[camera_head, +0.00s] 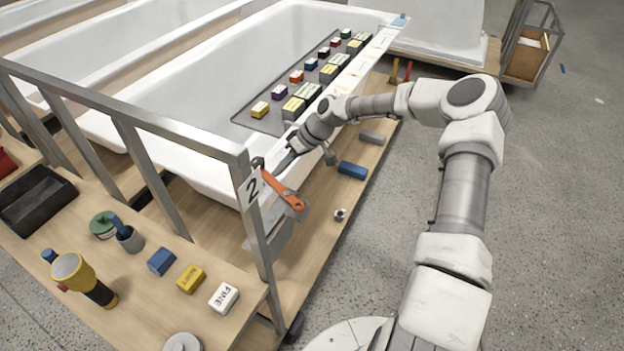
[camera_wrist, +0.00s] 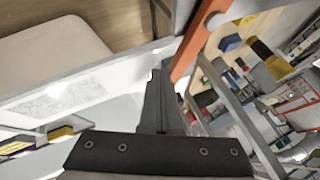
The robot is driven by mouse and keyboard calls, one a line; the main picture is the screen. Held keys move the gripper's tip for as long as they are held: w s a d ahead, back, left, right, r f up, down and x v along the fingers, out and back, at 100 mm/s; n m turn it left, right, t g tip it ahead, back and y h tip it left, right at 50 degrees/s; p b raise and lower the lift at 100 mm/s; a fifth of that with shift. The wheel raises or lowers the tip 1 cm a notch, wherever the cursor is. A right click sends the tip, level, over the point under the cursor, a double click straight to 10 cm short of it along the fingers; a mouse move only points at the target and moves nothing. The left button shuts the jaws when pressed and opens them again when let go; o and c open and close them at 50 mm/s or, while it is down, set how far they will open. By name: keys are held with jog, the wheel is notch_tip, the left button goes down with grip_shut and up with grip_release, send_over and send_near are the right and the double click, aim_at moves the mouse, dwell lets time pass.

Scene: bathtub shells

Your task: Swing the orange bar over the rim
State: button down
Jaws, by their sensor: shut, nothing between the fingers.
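In the wrist view the orange bar (camera_wrist: 197,38) passes just beyond and right of the fingertips. My gripper (camera_head: 284,161) is shut and empty, close to the bar's upper end by the tub's rim. In the wrist view the shut fingers (camera_wrist: 157,88) point toward the pale rim and the bar. I cannot tell whether they touch the bar.
The metal rail and post (camera_head: 252,205) stand by the tub. A wooden bench (camera_head: 150,320) at lower left holds a yellow flashlight (camera_head: 80,277), a cup and blocks. Grey floor at right is mostly open.

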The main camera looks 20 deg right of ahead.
aim_at(266, 177)
jog(key=a+n+g, duration=0.1)
jog(key=a+n+g+b, duration=0.1)
jog(key=n, duration=0.1)
jog(key=shift+s+f, duration=0.1)
jog(key=shift+f, duration=0.05)
jog(key=shift+s+a+b, duration=0.15)
jog(key=shift+a+b, duration=0.2)
jog(key=shift+a, duration=0.25)
dwell(0.4)
